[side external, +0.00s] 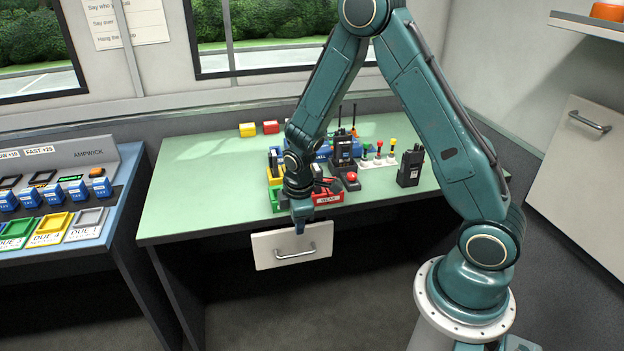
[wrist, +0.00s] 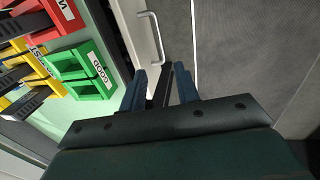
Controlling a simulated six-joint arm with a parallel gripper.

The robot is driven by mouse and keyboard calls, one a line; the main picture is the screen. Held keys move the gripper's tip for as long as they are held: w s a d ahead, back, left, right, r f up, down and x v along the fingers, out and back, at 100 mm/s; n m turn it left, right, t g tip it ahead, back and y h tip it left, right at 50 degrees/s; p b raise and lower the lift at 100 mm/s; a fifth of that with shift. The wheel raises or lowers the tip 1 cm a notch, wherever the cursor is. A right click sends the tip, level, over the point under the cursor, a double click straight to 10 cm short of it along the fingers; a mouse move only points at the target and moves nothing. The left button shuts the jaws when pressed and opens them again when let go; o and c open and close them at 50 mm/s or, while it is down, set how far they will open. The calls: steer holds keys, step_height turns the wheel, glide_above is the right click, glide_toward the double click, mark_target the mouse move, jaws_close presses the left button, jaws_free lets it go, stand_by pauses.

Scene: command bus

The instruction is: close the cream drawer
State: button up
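The cream drawer (side external: 272,248) hangs below the front edge of the green-topped table, its front standing out from it, with a metal bar handle (side external: 295,254). In the wrist view the cream front (wrist: 136,32) and its handle (wrist: 155,38) lie at the top, with a dark gap between the front and the tabletop. My gripper (side external: 299,230) points down at the upper part of the drawer front. In the wrist view its two blue fingertips (wrist: 160,72) are apart, just below the handle, which is not between them. I cannot tell whether they touch the drawer.
Red and green bins (wrist: 93,75) stand near the table's front edge, close to my gripper. A black radio (side external: 410,167) and a red button (side external: 351,177) stand to the right. A blue-edged console (side external: 110,235) is at left. The floor before the drawer is clear.

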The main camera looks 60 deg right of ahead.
stand_by(0.3)
steer(key=shift+a, duration=0.15)
jaws_close()
steer(key=w+a+f+n+t+h, duration=0.2)
steer(key=a+f+n+t+h, duration=0.2)
steer(key=a+f+n, duration=0.4)
steer(key=a+n, duration=0.5)
steer(key=n, duration=0.4)
steer(key=shift+n+t+h, duration=0.4)
